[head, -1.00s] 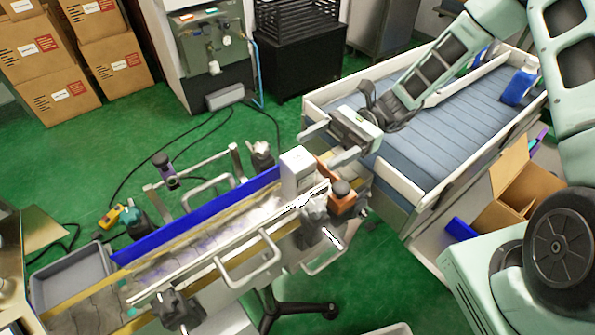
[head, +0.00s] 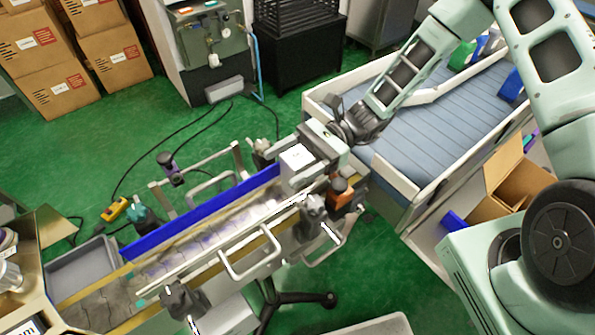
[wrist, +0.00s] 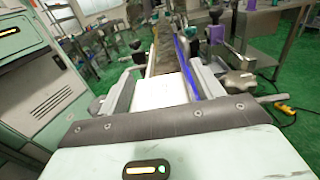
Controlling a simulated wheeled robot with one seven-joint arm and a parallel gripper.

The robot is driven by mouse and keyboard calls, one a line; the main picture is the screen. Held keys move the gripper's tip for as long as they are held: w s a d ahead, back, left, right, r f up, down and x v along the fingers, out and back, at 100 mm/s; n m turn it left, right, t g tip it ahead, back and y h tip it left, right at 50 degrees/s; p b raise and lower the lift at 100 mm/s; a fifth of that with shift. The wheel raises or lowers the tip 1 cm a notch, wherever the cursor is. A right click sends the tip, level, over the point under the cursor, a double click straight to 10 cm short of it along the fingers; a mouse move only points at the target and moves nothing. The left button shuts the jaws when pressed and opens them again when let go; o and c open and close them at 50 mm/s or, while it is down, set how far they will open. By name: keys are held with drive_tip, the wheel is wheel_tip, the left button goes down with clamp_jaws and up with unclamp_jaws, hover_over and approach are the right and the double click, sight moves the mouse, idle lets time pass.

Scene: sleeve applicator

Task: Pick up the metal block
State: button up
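The metal block (head: 296,159), a pale box with a small dark mark on top, stands on the right end of the narrow conveyor (head: 205,240). My gripper (head: 299,154) has come to it from the right, with one finger on each side of it. In the wrist view the block (wrist: 162,92) lies between the two spread fingers, with a narrow gap seeming to show at each side. I cannot tell whether either finger touches it. The block's lower part is hidden in the head view by the rail and gripper.
A blue guide rail (head: 200,213) runs along the conveyor's far side. An orange and black fitting (head: 341,190) stands close by at the front right. A wide blue-grey conveyor with white walls (head: 400,186) lies to the right under my arm. A grey bin (head: 82,268) is at the far left end.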

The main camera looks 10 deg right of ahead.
clamp_jaws()
